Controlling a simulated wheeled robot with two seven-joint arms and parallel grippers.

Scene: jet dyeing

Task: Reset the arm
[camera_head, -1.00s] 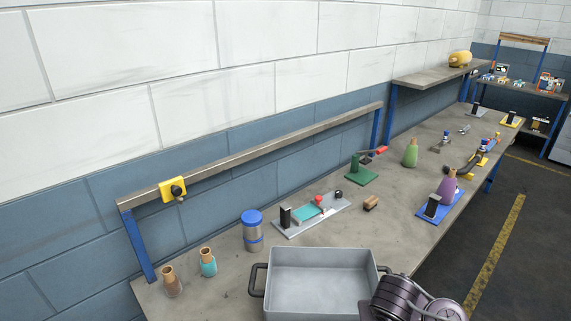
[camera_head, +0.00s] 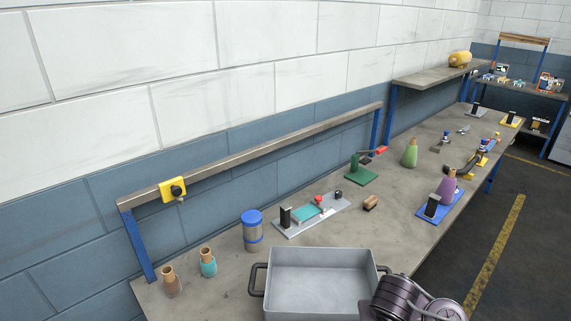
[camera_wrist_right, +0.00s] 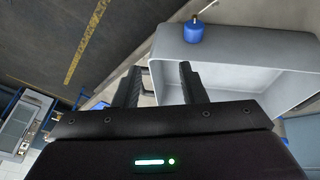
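My right gripper (camera_wrist_right: 160,88) shows in the right wrist view with its two dark fingers apart and nothing visible between them. It is close to a grey tray (camera_wrist_right: 240,82); I cannot tell whether it touches the tray. In the head view, part of my right arm shows at the bottom edge, beside the right side of the tray (camera_head: 318,258), and its gripper is out of frame. My left arm and gripper are in neither view.
The workbench (camera_head: 215,295) holds two small bottles (camera_head: 208,262), a blue-lidded jar (camera_head: 252,230), a white fixture (camera_head: 325,220), a green stand (camera_head: 361,174) and a blue-based fixture (camera_head: 433,206). A blue object (camera_wrist_right: 194,31) shows by the tray. A shelf rail (camera_head: 260,150) runs along the wall.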

